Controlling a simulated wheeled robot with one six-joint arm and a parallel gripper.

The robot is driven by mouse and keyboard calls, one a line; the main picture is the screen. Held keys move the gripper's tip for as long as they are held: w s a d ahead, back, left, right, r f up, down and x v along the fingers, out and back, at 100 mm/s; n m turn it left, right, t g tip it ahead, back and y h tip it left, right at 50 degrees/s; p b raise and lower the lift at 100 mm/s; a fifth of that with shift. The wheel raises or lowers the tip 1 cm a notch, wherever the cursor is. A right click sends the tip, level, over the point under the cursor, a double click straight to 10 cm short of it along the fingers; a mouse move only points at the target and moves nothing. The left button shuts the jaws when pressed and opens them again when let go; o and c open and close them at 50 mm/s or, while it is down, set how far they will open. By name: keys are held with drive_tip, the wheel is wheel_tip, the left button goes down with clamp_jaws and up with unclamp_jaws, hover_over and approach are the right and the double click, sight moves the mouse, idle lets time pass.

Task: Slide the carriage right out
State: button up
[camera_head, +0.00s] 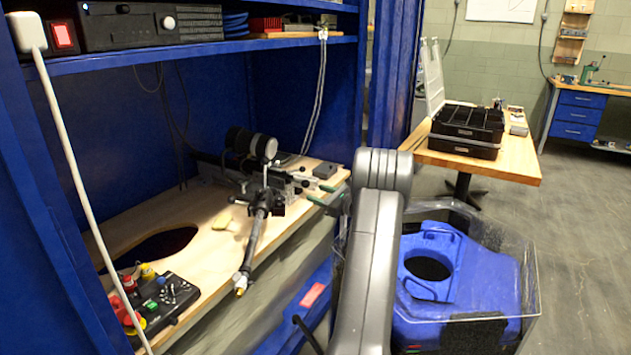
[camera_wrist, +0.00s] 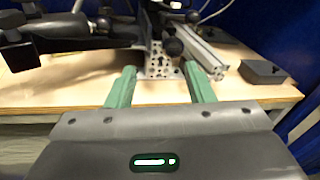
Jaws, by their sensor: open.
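A carriage-like assembly of metal profile and black clamps (camera_head: 280,184) sits on the wooden bench board, with a dark rod hanging forward from it over the board's front edge. In the wrist view, the drilled metal end block (camera_wrist: 160,62) stands straight ahead, with a dark round knob (camera_wrist: 173,47) at its upper right. I cannot tell which parts slide. My gripper (camera_head: 323,195) is at the right end of the board. In the wrist view its green fingers (camera_wrist: 161,80) are open, one on each side of the block's near end. Contact is not clear, and nothing is visibly clamped.
A metal rail (camera_wrist: 205,52) and a dark grey block (camera_wrist: 263,72) lie right of the block. The wooden board (camera_head: 215,235) has a dark oval hole (camera_head: 155,248) and a control box (camera_head: 165,300) at left. A blue canister (camera_head: 450,280) stands right of my arm.

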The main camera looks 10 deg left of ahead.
sight(306, 183)
drive_tip(key=shift+w+d+r+t, duration=0.15)
drive_tip(key=shift+w+t, duration=0.15)
drive_tip(key=shift+w, duration=0.35)
drive_tip(key=x, duration=0.7)
drive_tip(key=shift+w+r, duration=0.1)
drive_tip(key=shift+w, duration=0.1)
clamp_jaws()
